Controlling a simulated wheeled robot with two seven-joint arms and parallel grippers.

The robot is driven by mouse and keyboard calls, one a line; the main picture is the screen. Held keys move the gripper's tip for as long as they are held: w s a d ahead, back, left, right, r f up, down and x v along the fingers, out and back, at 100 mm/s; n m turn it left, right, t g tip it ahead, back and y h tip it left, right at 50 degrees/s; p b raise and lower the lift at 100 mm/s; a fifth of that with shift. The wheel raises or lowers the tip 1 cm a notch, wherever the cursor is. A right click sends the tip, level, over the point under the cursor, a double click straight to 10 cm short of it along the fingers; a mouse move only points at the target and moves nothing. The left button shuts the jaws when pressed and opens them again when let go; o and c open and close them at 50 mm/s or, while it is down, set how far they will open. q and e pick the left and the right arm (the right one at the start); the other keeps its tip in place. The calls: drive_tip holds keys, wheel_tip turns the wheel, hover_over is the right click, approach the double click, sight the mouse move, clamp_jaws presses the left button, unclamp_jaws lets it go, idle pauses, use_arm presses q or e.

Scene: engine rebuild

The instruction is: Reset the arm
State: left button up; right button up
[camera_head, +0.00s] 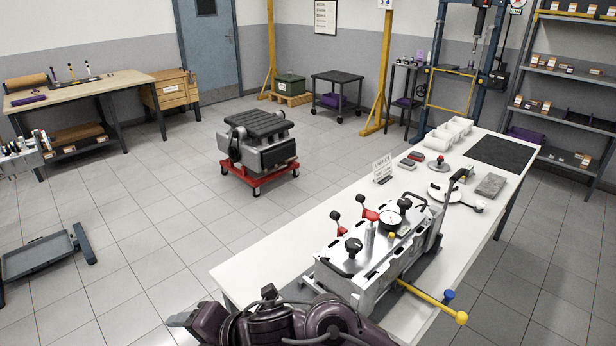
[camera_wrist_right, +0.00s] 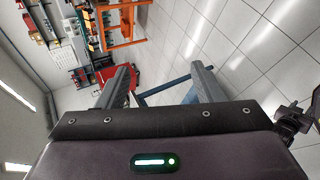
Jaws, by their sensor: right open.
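A dark purple arm of mine (camera_head: 300,325) shows at the bottom of the head view, folded low in front of the white table. I cannot tell which of my arms it is. In the right wrist view my right gripper (camera_wrist_right: 162,84) is open, with its two grey fingers well apart. I do not see my left gripper in either view.
The white table (camera_head: 262,262) carries a metal engine head fixture (camera_head: 345,265) close to my arm. An engine block (camera_head: 258,140) stands on a red wheeled dolly (camera_head: 262,184). The tiled floor at left is mostly clear.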

drive_tip(key=w+d+f+m+t+h, duration=0.1)
drive_tip(key=w+d+m+t+h, duration=0.15)
drive_tip(key=d+m, duration=0.65)
drive_tip(key=w+d+f+m+t+h, duration=0.1)
drive_tip(key=d+m+t+h, duration=0.15)
drive_tip(key=d+m, duration=0.65)
drive_tip(key=s+d+f+m+g+h, duration=0.35)
drive_tip(key=s+d+m, duration=0.3)
drive_tip(key=d, duration=0.45)
drive_tip(key=s+d+f+m+g+h, duration=0.2)
drive_tip(key=s+d+f+m, duration=0.2)
drive_tip(key=s+d+m, duration=0.45)
wheel_tip(320, 180, down, 32)
drive_tip(key=d+n+g+b, duration=0.1)
drive_tip(key=d+n+b, duration=0.1)
drive_tip(key=n, duration=0.1)
drive_tip(key=s+d+f+g+b, duration=0.1)
drive_tip(key=s+d+f+b, duration=0.1)
drive_tip(key=s+f, duration=1.7)
drive_tip(key=shift+s+d+f, duration=0.35)
drive_tip(key=shift+d+f, duration=0.15)
drive_tip(key=shift+f, duration=0.25)
drive_tip(key=shift+g+h, duration=0.25)
